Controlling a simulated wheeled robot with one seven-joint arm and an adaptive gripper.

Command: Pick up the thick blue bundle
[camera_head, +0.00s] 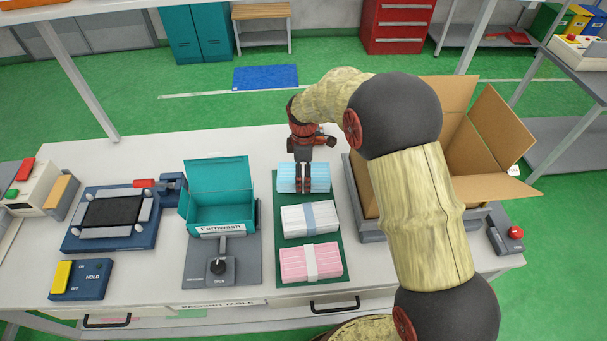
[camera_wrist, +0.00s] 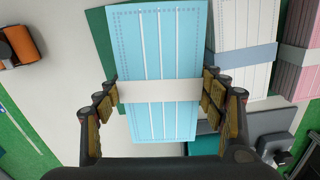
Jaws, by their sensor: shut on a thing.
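The thick blue bundle (camera_head: 290,179) is a light blue stack with a white paper band, at the far end of a dark green mat (camera_head: 284,265) on the table. My gripper (camera_head: 304,184) comes down on it from above, and its fingers are shut on it. In the wrist view, the blue bundle (camera_wrist: 160,50) lies between the two fingers of my gripper (camera_wrist: 160,97), one at each side near the white band. I cannot tell whether the bundle is clear of the mat.
On the mat lie a white bundle (camera_head: 298,220) with a blue-grey band and a pink bundle (camera_head: 298,266) with a white band. A teal box (camera_head: 221,217) stands left of the mat. An open cardboard box (camera_head: 488,140) stands to the right, partly behind my arm.

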